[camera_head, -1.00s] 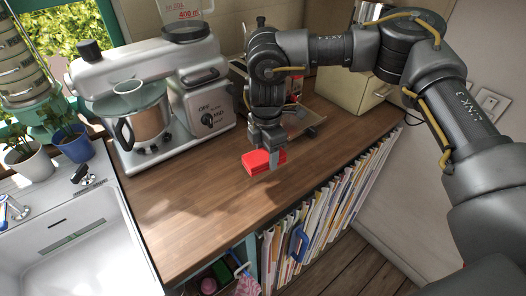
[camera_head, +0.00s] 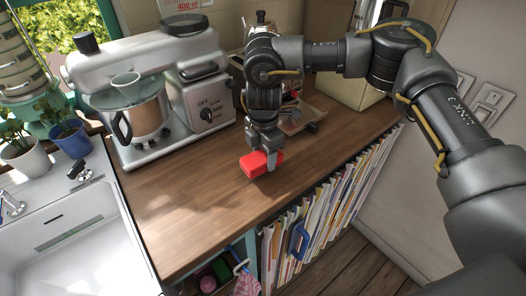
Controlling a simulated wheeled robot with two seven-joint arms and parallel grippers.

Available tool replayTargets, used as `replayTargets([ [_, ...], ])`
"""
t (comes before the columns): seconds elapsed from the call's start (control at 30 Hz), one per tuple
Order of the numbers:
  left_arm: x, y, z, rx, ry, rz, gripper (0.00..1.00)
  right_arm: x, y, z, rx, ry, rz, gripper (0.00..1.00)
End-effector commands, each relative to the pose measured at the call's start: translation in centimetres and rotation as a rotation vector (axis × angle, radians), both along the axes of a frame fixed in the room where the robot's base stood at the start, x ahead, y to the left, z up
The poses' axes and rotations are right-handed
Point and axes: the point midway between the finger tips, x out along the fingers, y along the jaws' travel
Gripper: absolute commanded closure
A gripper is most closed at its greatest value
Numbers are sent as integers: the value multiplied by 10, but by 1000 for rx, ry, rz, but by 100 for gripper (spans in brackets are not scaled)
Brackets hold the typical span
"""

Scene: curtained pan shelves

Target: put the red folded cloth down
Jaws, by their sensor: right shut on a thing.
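The red folded cloth (camera_head: 254,164) is a small red block shape near the middle of the wooden counter (camera_head: 200,205). My right gripper (camera_head: 268,158) points down and is shut on the cloth. The cloth is at or just above the counter surface; I cannot tell whether it touches. My left gripper is not in view.
A silver stand mixer (camera_head: 150,95) stands to the left of my right gripper. Behind the gripper is a small tray-like object (camera_head: 302,120), partly hidden by my arm. A sink (camera_head: 75,240) lies at the left. Books (camera_head: 322,210) fill the shelf below the counter's front edge. Bare counter lies in front of and left of the cloth.

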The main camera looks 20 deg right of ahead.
Motion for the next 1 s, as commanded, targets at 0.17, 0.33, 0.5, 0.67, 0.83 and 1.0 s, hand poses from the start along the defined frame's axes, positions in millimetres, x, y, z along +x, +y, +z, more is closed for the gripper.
replayTargets([
  [0.17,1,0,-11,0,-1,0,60,0,0,-17,0,-1,0,67],
  [0.33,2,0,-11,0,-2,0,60,0,0,-18,0,-1,0,67],
  [0.5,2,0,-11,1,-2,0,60,0,0,-18,0,-1,0,67],
  [0.67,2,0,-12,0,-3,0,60,0,0,-20,0,-1,0,67],
  [0.83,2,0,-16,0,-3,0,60,0,0,-27,1,0,0,67],
  [1.0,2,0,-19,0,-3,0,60,0,0,-33,1,0,0,67],
])
